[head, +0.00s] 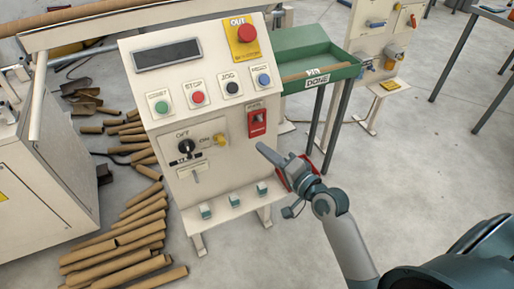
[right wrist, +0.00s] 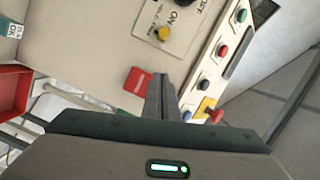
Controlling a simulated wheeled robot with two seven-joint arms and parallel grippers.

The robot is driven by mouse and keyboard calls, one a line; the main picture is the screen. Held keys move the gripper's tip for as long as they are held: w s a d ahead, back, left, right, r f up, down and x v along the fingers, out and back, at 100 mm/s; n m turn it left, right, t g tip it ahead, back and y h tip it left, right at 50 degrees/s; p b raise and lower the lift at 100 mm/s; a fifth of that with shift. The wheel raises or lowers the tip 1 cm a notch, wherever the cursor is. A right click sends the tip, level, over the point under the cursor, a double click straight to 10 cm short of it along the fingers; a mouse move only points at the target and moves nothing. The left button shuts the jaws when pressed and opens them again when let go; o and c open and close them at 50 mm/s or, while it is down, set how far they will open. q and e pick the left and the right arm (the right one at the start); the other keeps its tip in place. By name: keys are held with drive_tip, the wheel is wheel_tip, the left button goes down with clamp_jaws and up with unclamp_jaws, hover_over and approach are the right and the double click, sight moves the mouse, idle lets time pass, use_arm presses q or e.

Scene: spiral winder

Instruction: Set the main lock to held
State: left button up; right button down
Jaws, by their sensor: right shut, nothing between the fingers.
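The cream control panel (head: 150,115) faces me in the head view. It carries a black rotary knob (head: 186,146) on a plate marked OFF and ON. A yellow piece (head: 219,140) sits by the ON mark, and it also shows in the right wrist view (right wrist: 163,34). No label reading "main lock" is legible, so I cannot tell which part it is. A red switch (head: 257,122) is right of the plate. My right gripper (head: 263,149) is shut and empty, at the panel's lower right, below the red switch. In the right wrist view its fingers (right wrist: 161,88) are together. My left gripper is out of view.
A row of push buttons (head: 198,97) and a red stop button (head: 247,33) sit higher on the panel. Small teal-topped parts (head: 234,196) line its lower ledge. A green tray (head: 320,80) stands behind at right. Cardboard tubes (head: 140,240) cover the floor at left.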

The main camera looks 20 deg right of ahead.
approach(223, 133)
drive_tip(key=w+d, duration=0.3)
drive_tip(key=w, duration=0.2)
drive_tip(key=a, duration=0.2)
drive_tip(key=a+p, duration=0.1)
drive_tip(key=shift+s+a+f, duration=0.25)
drive_tip(key=shift+s+f, duration=0.05)
drive_tip(key=shift+f, duration=0.05)
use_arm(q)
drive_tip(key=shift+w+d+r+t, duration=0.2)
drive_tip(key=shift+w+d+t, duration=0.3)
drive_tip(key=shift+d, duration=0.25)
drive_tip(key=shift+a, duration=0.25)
use_arm(e)
drive_tip(key=shift+a, duration=0.1)
